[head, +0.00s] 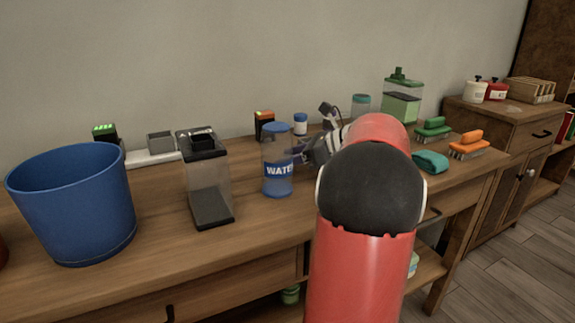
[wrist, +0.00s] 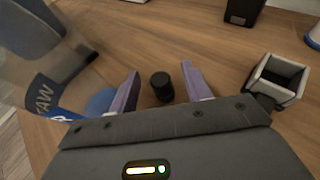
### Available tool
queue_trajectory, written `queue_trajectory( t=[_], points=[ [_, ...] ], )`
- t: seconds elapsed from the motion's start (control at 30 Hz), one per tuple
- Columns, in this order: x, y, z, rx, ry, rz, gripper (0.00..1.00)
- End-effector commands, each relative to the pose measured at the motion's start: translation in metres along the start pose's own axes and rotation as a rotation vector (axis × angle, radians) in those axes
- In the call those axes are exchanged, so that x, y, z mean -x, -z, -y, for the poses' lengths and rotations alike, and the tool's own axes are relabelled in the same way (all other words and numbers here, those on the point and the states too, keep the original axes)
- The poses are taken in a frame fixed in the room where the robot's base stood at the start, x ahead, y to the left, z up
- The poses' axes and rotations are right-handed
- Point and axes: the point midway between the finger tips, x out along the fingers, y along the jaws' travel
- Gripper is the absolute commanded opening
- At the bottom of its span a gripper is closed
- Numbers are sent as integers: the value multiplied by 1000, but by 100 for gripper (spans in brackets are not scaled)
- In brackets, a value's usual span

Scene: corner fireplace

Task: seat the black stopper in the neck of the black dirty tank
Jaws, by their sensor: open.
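The black stopper (wrist: 162,87) is a small dark cylinder. In the wrist view it stands on the wooden top between my gripper's two fingers, with a gap on each side. My gripper (wrist: 160,70) is open; in the head view its tip (head: 300,152) is low, just right of the water jar. I cannot make out the stopper in the head view. The black dirty tank (head: 212,190) stands upright left of the jar, with clear walls, a black base and a black top with a raised square neck (head: 203,136).
The water jar (head: 278,178) with a blue lid stands close to my gripper. A small grey square open cup (wrist: 280,75) is to the right in the wrist view. A blue bucket (head: 75,205) is far left. A black box (head: 264,124) and a blue-capped bottle (head: 300,124) stand behind.

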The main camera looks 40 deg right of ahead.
Motion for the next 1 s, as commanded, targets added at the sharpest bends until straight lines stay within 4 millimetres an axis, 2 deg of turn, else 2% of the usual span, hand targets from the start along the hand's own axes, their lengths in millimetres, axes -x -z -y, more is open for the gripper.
queue_trajectory(
  t=[0.1, 0.3, 0.7, 1.0],
  points=[
    [-8, 0, 0, 0, 0, -1, 48],
    [-9, 0, 0, 1, 0, -1, 48],
    [-8, 0, 0, 1, 0, -1, 0],
    [-7, -3, 0, 1, 1, -1, 0]
  ],
)
